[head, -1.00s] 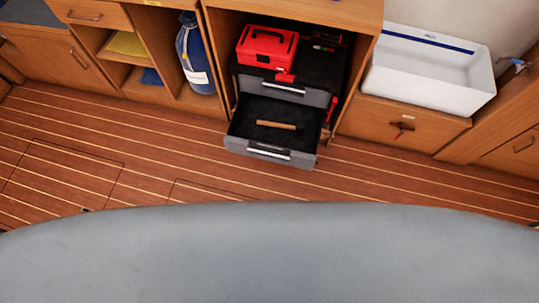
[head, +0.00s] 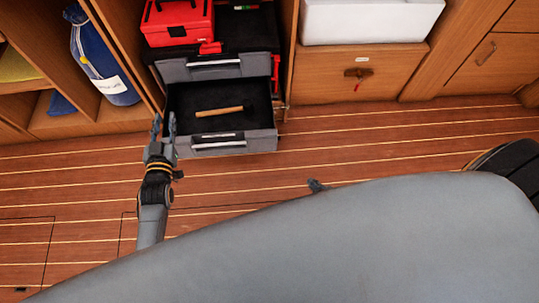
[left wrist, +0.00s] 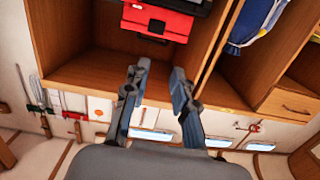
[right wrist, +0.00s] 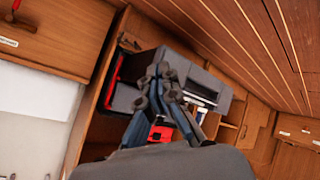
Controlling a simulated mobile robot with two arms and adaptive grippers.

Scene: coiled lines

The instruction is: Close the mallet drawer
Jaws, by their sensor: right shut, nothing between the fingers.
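The mallet drawer (head: 266,142) is a grey drawer with a dark inside, pulled out low in the wooden cabinet. A wooden-handled mallet (head: 219,112) lies in it. A bright handle bar (head: 218,145) runs along its front. My left gripper (head: 164,119) is open and empty beside the drawer's left front corner; whether it touches is unclear. Its parted fingers show in the left wrist view (left wrist: 159,82). My right gripper (right wrist: 165,72) is shut and empty, pointing towards the grey drawers in the right wrist view. In the head view only a small tip (head: 317,186) shows.
A closed grey drawer (head: 230,70) is above, with a red toolbox (head: 177,22) over it. Open shelving with a blue bag (head: 100,60) stands left.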

